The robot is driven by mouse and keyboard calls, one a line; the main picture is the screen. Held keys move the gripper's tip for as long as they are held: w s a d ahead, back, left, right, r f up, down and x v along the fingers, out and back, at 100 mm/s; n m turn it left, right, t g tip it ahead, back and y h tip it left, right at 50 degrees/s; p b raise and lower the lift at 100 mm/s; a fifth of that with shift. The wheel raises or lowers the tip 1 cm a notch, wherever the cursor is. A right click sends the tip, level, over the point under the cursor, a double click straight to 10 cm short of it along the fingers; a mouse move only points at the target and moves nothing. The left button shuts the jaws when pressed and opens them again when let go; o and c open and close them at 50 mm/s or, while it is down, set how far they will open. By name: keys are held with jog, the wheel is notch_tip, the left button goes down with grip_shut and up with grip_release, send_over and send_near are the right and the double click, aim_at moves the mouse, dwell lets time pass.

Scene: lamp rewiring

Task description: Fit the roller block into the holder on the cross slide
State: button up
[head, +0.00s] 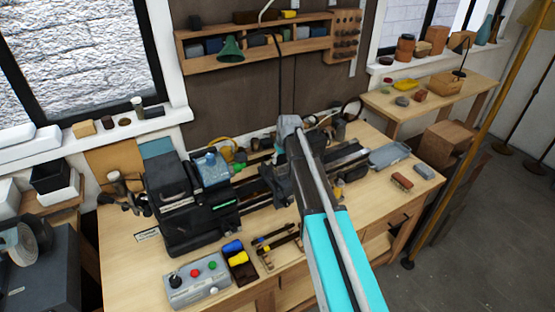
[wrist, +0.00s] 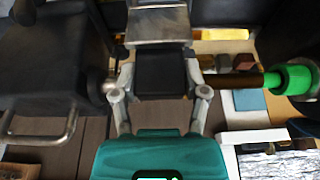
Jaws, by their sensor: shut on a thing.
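My gripper (wrist: 157,82) is shut on a black block between its two pale fingers in the wrist view, which I take for the roller block (wrist: 162,72). A grey metal piece (wrist: 158,24) lies directly beyond the block; I cannot tell whether they touch. In the head view my arm reaches down to the middle of the lathe (head: 185,205), by the dark carriage with the cross slide (head: 273,184). My fingertips and the block are hidden there behind the arm. I cannot make out the holder clearly in either view.
A green cylinder (wrist: 296,78) on a brown rod is close to the right finger. A large dark housing (wrist: 45,70) is close on the left. A control box (head: 198,281) and a small tray (head: 242,264) stand at the bench front. A brown brush (head: 402,181) lies right.

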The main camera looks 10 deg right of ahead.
jog(key=shift+f, duration=0.3)
dwell(0.4)
jog(key=o, duration=1.4)
jog(key=shift+c, duration=0.2)
jog(key=shift+r, duration=0.1)
